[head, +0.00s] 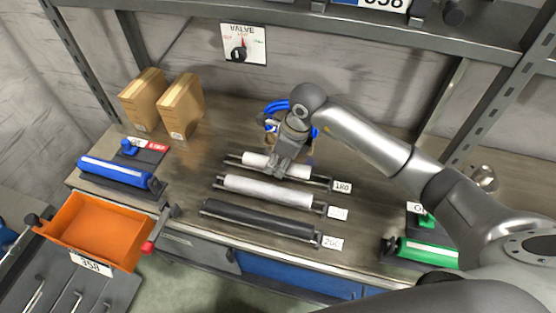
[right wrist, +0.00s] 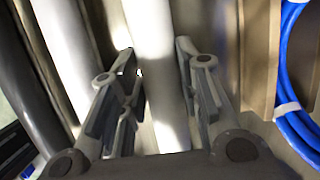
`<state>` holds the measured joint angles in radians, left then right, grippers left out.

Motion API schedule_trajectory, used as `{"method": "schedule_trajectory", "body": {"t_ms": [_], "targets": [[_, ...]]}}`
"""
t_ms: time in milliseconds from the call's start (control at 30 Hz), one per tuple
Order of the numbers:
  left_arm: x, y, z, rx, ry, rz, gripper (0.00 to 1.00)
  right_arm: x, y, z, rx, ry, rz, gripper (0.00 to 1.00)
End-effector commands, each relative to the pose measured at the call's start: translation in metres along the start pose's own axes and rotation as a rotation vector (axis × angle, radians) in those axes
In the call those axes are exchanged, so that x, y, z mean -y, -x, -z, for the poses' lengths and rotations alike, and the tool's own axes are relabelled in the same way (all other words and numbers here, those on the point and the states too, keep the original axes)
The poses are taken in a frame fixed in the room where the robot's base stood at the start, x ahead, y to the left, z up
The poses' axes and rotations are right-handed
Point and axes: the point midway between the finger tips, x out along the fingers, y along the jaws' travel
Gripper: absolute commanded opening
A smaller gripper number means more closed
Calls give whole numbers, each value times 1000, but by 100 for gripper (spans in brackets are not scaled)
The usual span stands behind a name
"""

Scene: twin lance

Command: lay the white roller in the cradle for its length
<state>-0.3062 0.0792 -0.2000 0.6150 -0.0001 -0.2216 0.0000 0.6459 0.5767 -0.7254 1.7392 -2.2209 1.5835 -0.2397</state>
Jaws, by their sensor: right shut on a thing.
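The white roller (head: 262,160) is in the back cradle position, beside the label 180 (head: 342,186). My right gripper (head: 285,168) is over its middle, with the fingers on either side of it. In the right wrist view the white roller (right wrist: 155,65) runs between the two fingers (right wrist: 160,85), and the gripper is shut on it. I cannot tell whether the roller rests in the cradle or is held just above it. A pale grey roller (head: 267,190) lies in the middle cradle and a black roller (head: 258,218) in the front one, labelled 260 (head: 331,242). My left gripper is not in view.
A blue roller (head: 115,171) lies at the left of the bench and a green one (head: 428,252) at the right. Two cardboard boxes (head: 181,106) stand at the back left. A blue hose coil (head: 277,107) is behind the gripper. An orange bin (head: 95,232) is at the front left.

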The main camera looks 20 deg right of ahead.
Motion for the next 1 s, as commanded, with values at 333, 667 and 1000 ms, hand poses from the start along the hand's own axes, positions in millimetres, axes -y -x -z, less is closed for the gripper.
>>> {"method": "schedule_trajectory", "body": {"t_ms": [333,667,1000], "targets": [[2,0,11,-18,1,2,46,0,0,0,1,0,1,56],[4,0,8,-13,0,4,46,1,11,0,2,1,4,56],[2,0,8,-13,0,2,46,2,80,0,2,1,7,56]]}}
